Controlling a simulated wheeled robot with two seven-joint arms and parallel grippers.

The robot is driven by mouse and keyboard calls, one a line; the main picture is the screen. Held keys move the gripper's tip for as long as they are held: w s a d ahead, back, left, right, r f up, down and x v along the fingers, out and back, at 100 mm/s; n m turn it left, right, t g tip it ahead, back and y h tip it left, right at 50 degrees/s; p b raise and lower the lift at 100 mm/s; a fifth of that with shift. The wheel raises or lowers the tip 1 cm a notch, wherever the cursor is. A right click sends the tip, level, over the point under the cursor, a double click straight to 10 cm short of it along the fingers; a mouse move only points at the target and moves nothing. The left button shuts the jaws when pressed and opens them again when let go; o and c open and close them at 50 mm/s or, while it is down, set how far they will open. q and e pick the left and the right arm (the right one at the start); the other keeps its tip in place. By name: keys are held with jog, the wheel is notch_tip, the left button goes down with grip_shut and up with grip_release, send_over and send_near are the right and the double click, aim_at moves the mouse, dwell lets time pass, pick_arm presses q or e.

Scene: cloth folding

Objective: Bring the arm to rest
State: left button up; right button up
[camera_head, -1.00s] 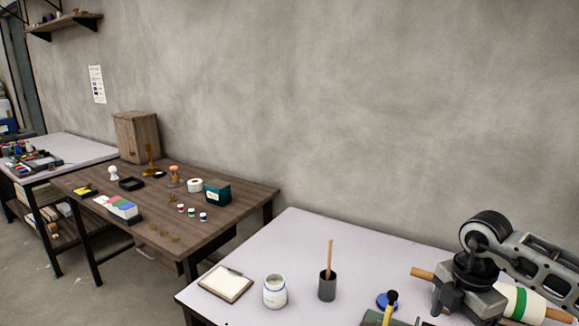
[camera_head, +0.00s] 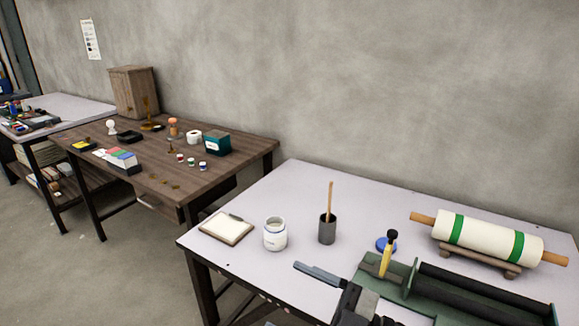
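The white roll with two green bands and wooden ends (camera_head: 488,240) lies on a low wooden stand at the right of the pale table, with no gripper on it. A dark block with a flat grey finger-like bar (camera_head: 320,274) shows at the bottom centre, over the table's front part. It looks like my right gripper, but it is cut off by the frame's lower edge. I cannot tell whether it is open or shut, and I see nothing held. My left gripper is out of view.
A green frame with black rollers (camera_head: 470,295) fills the table's front right. The pale table's back middle (camera_head: 300,185) is clear. A wooden table (camera_head: 215,175) stands behind left.

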jog(key=s+d+f+m+t+h+b, duration=0.1)
jog(key=d+f+m+t+h, duration=0.3)
jog(key=d+f+m+h, duration=0.25)
jog(key=d+f+m+t+h+b, duration=0.2)
jog(key=d+f+m+t+h, duration=0.15)
jog(key=f+m+h, duration=0.45)
jog(key=s+d+f+m+g+h, duration=0.1)
jog(key=s+d+f+m+g, duration=0.1)
jog(key=s+f, duration=0.6)
jog(key=f+m+g, duration=0.1)
jog(key=g, duration=0.1)
jog(key=shift+s+d+f+g+b, duration=0.25)
jog(key=shift+s+d+g+b, duration=0.1)
jog(key=shift+s+d, duration=0.05)
